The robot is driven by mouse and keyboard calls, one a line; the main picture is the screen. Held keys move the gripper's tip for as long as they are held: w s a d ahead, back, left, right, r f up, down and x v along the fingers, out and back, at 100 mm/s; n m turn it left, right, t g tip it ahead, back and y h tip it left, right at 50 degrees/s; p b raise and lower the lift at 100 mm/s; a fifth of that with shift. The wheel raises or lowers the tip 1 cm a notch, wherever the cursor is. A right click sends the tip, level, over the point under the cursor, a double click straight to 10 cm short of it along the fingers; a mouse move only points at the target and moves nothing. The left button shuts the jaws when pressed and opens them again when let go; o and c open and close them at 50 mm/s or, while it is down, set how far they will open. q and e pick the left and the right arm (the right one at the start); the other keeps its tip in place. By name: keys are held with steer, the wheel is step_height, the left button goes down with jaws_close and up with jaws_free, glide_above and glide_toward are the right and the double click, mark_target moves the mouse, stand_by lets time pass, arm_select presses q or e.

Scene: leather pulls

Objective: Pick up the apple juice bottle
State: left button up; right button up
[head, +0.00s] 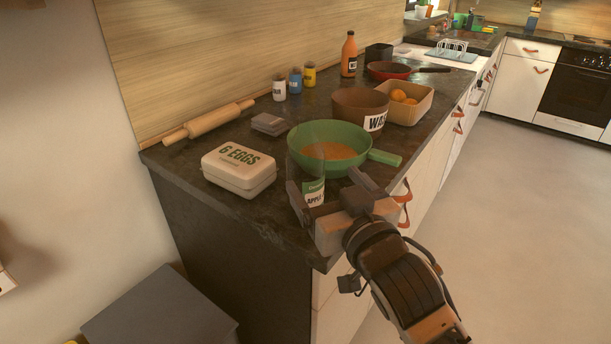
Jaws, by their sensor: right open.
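The apple juice bottle (313,193) stands upright near the front edge of the dark counter. It is clear, with a green and white label, and its upper part shows against the green pan. My right gripper (329,187) is open at the counter's near edge. In the picture the bottle shows between its two fingers, nearer the left one. I cannot tell whether a finger touches it. The bottle's lower part is hidden by the gripper. My left gripper is not in view.
A green pan (359,142) stands right behind the bottle, its handle pointing right. A white egg box (238,170) is to the left. A brown pot (347,107), a tan box with oranges (424,106) and a sauce bottle (349,56) are farther back. The counter (262,212) is bare front left.

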mark_target(314, 168)
steer(key=x, duration=0.3)
steer(key=shift+w+a, duration=0.15)
steer(key=shift+w, duration=0.1)
steer(key=shift+f+p+x, duration=0.2)
steer(key=shift+x, duration=1.15)
steer(key=shift+f+p+x, duration=0.15)
steer(key=shift+f+x, duration=0.05)
steer(key=shift+x, duration=1.15)
steer(key=shift+c, duration=0.4)
steer(key=c, duration=1)
steer(key=shift+c, duration=0.8)
steer(key=shift+r, duration=0.15)
